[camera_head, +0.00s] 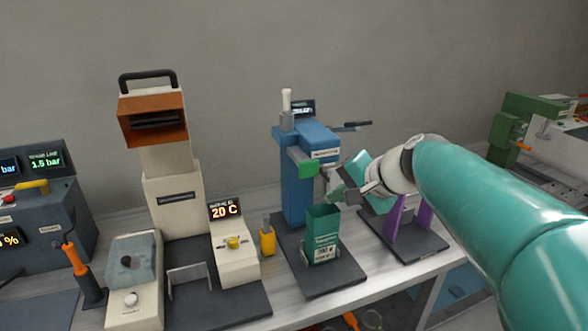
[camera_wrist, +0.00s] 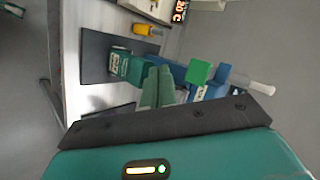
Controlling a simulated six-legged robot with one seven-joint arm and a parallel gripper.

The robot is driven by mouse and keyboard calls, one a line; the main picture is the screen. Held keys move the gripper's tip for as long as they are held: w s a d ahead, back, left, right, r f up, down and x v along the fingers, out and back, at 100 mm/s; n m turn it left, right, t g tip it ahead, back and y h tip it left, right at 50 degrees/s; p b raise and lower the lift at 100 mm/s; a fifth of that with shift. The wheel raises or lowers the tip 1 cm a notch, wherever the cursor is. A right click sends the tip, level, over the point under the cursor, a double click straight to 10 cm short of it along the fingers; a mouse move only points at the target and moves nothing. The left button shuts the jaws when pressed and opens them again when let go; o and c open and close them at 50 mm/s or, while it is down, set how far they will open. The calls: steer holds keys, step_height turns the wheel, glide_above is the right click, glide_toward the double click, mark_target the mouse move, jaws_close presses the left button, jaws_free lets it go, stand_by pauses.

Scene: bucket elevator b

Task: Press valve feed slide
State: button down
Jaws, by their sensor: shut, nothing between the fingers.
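A blue machine (camera_head: 298,195) stands on a dark base in the head view, with a green block (camera_head: 303,162) on its front and a white-topped handle above. I cannot tell for certain which part is the valve feed slide. The green block also shows in the wrist view (camera_wrist: 199,72), right of my fingers. My gripper (camera_wrist: 158,72) is shut and empty. In the head view it (camera_head: 335,194) is just right of the blue machine, above the bin; contact cannot be told.
A purple stand (camera_head: 420,222) is under my arm at right. A yellow container (camera_head: 267,240) and a cream machine (camera_head: 175,205) with a 20 C display (camera_head: 225,210) stand at left. A grey panel (camera_head: 40,215) is farther left. A green-and-cream machine (camera_head: 515,130) is at far right.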

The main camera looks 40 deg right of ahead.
mark_target(310, 170)
steer(key=w+d, duration=0.2)
steer(key=w, duration=0.6)
steer(key=shift+w+d, duration=0.2)
steer(key=shift+w, duration=0.1)
stand_by(1.8)
steer(key=shift+w+d, duration=0.15)
steer(key=shift+w, duration=0.15)
steer(key=shift+w+d, duration=0.2)
steer(key=shift+w, duration=0.4)
steer(key=shift+w+d, duration=0.15)
steer(key=shift+w, duration=0.4)
stand_by(1.4)
stand_by(0.3)
steer(key=shift+s+a, duration=0.25)
steer(key=shift+s, duration=0.55)
steer(key=shift+s+a, duration=0.25)
steer(key=shift+s, duration=0.5)
steer(key=shift+s+a, duration=0.25)
steer(key=shift+s, duration=0.55)
steer(key=shift+s+a, duration=0.2)
steer(key=shift+s, duration=0.6)
steer(key=shift+s+a, duration=0.25)
steer(key=shift+s, duration=0.55)
